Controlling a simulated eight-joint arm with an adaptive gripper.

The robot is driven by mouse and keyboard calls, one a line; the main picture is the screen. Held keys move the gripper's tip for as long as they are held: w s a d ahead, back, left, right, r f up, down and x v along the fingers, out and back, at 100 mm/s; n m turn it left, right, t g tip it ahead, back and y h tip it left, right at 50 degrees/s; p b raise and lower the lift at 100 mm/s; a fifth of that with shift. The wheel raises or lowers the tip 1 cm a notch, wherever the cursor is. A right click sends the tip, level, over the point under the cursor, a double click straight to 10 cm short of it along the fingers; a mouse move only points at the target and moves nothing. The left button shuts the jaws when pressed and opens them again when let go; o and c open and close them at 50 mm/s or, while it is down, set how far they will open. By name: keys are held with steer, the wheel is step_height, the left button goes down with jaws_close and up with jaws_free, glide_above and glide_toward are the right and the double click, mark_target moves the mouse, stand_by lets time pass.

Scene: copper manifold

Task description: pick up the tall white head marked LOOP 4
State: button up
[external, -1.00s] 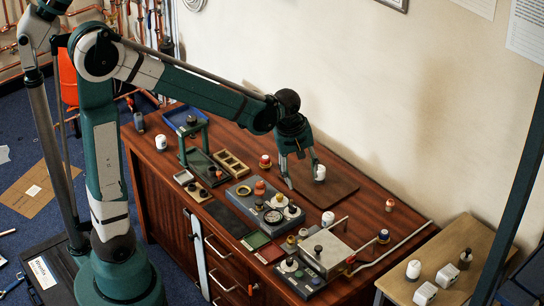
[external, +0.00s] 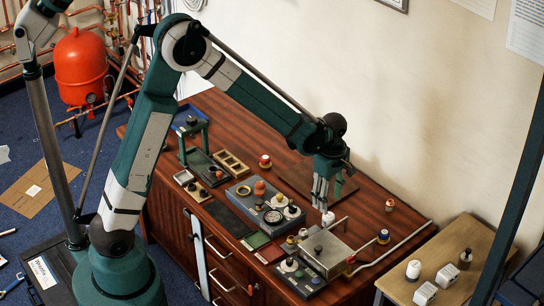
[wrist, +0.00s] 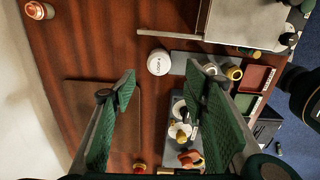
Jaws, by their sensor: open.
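A white rounded head (wrist: 159,62) shows from above in the wrist view, just beyond the gap between my fingertips. Dark lettering shows on its top, too small to read surely. In the external view a white head (external: 328,217) stands on the bench by the metal box, just below and right of my fingertips. My gripper (external: 320,202) points down, and in the wrist view its two green-padded fingers (wrist: 161,75) are spread with nothing between them. I cannot tell the height of the fingertips above the bench.
The metal box (external: 328,250) with a raised bar stands close to the head. A grey block with fittings (external: 265,205) lies to the left. A dark mat (wrist: 75,115) is on the bench. More white parts (external: 424,293) sit on the side table (external: 395,287).

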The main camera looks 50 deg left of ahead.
mark_target(329, 215)
steer(key=shift+w+d+f, duration=0.2)
steer(key=shift+f, duration=0.35)
steer(key=shift+f, duration=1.3)
steer(key=shift+b, duration=0.3)
steer(key=shift+f+b, duration=0.85)
steer(key=shift+f, duration=1.75)
steer(key=shift+c, duration=0.3)
steer(key=c, duration=1)
